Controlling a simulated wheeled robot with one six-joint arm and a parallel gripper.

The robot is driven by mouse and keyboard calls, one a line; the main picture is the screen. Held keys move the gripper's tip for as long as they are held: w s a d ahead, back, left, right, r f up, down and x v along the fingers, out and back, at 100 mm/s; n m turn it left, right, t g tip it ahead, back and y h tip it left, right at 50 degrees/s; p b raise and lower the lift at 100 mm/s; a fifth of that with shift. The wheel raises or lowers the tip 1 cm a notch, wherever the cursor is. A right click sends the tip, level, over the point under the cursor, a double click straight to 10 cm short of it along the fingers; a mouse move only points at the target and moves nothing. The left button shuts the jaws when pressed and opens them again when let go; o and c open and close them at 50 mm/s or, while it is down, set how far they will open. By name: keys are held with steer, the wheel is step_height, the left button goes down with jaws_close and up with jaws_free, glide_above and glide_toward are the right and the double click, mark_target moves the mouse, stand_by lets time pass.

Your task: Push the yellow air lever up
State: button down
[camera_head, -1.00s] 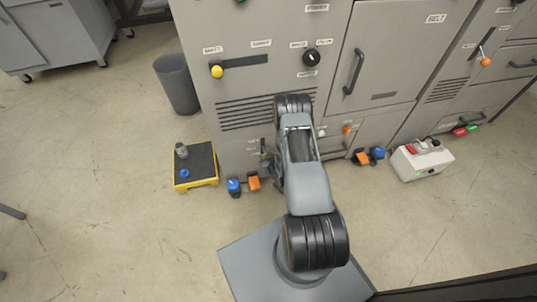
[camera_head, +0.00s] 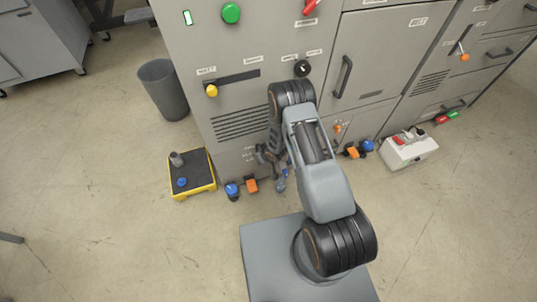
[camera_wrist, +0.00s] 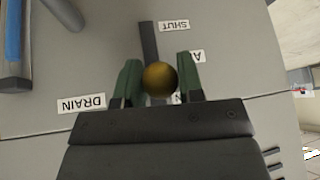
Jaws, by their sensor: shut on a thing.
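The yellow air lever's round knob (camera_wrist: 160,78) shows in the wrist view between the two green fingers of my gripper (camera_wrist: 160,82), which is shut on it. The knob sits at the lower end of a dark slot (camera_wrist: 148,42) in that picture, beside a mostly hidden label ending in N. The slot runs from there towards the SHUT label (camera_wrist: 174,26). The labels appear upside down. In the head view, my gripper (camera_head: 266,155) is at the low front of the grey cabinet; the air lever cannot be made out there.
A DRAIN label (camera_wrist: 81,103) and a blue bar (camera_wrist: 12,42) are beside the slot. Another yellow knob (camera_head: 212,90) sits higher on the cabinet. A yellow-rimmed tray (camera_head: 205,190), blue and orange floor fittings (camera_head: 232,190) and a grey bin (camera_head: 165,92) stand left of my arm.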

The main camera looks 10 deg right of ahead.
stand_by(0.4)
steer(key=c, duration=0.8)
jaws_free()
steer(key=shift+o, duration=0.2)
steer(key=p+v, duration=0.4)
steer(key=v, duration=0.9)
steer(key=shift+r, duration=0.35)
steer(key=shift+s+d, duration=0.1)
